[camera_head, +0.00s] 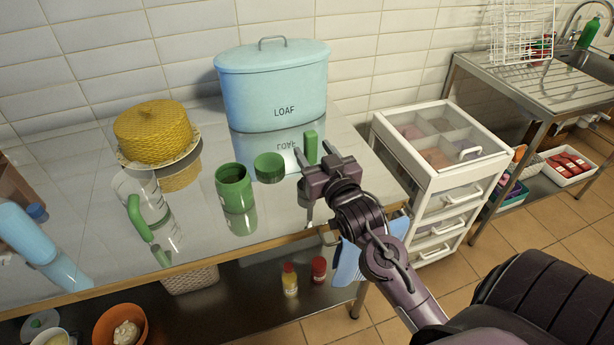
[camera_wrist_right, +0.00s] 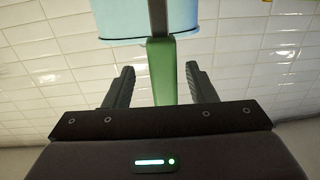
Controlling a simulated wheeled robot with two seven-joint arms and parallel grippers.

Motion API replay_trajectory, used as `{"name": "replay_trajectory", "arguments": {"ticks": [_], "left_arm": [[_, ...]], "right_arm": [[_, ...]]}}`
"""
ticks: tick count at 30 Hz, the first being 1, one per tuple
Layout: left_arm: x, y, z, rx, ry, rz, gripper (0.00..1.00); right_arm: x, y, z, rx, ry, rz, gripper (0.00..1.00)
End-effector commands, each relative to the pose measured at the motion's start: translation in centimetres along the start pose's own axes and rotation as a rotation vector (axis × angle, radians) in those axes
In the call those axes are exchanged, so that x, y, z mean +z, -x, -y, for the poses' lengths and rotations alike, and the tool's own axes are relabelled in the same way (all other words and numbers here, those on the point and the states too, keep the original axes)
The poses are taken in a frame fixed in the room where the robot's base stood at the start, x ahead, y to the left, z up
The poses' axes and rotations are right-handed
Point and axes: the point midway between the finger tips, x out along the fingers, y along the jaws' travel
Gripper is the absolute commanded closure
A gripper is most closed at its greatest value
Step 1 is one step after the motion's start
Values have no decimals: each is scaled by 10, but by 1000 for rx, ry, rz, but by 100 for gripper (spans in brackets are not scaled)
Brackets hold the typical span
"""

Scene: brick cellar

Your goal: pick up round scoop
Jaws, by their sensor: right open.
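A green upright handle (camera_head: 311,146), which I take to be the round scoop's, shows just behind my right gripper (camera_head: 318,160) on the shiny worktop. A small metallic part shows below the gripper; whether it belongs to the scoop I cannot tell. My right gripper is open. In the right wrist view the green handle (camera_wrist_right: 162,75) lies between the two fingers of the gripper (camera_wrist_right: 160,78), with a gap on each side. The scoop's bowl is not clearly visible. My left gripper is not in view.
A blue loaf bin (camera_head: 275,85) stands behind. An open green jar (camera_head: 234,188) and its lid (camera_head: 268,168) are left of the gripper. Further left are a clear jug (camera_head: 150,195), a yellow woven dome (camera_head: 153,132) and a blue bottle (camera_head: 25,232). A white drawer unit (camera_head: 440,170) stands right.

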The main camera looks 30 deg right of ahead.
Motion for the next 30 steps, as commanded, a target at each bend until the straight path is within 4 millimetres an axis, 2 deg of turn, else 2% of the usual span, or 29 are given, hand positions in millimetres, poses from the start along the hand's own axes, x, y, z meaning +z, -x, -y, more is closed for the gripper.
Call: {"name": "replay_trajectory", "arguments": {"ticks": [3,7,12,17,27,30], "left_arm": [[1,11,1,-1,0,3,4],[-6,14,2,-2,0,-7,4],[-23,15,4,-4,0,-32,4],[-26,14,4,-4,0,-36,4],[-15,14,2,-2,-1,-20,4],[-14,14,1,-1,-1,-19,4]], "right_arm": [[-4,-20,4,0,-1,-2,49],[-1,-36,4,0,1,-1,49],[1,-43,4,-1,1,0,49],[1,-43,4,-1,1,0,50],[1,-42,4,0,1,0,95],[0,-42,4,0,1,-2,98]]}}
